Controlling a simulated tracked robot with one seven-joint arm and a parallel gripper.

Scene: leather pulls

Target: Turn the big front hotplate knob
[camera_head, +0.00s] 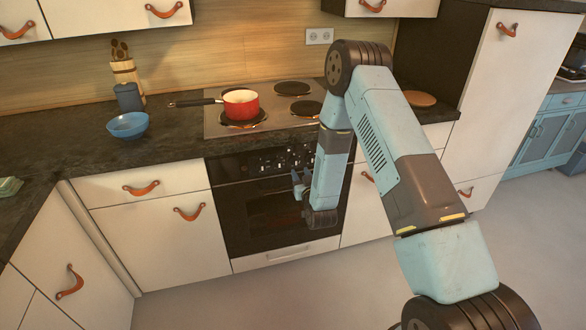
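The oven (240,210) has a dark control panel (240,168) along its top, with a row of several small knobs (285,161). The knobs are too small to tell which one belongs to the big front hotplate. My arm hides the right end of the panel. My gripper (297,184) is in front of the oven, just below the knob row, near the right part of the dark door. It looks empty. Its fingers are small and partly merge with the oven behind, so their opening and any contact are unclear.
A red pot (240,104) stands on a front hotplate of the cooktop (218,128), its handle pointing left. A blue bowl (128,125) and a utensil holder (124,72) are on the dark counter. Cabinets with leather pulls (190,212) flank the oven. The floor (270,295) in front is clear.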

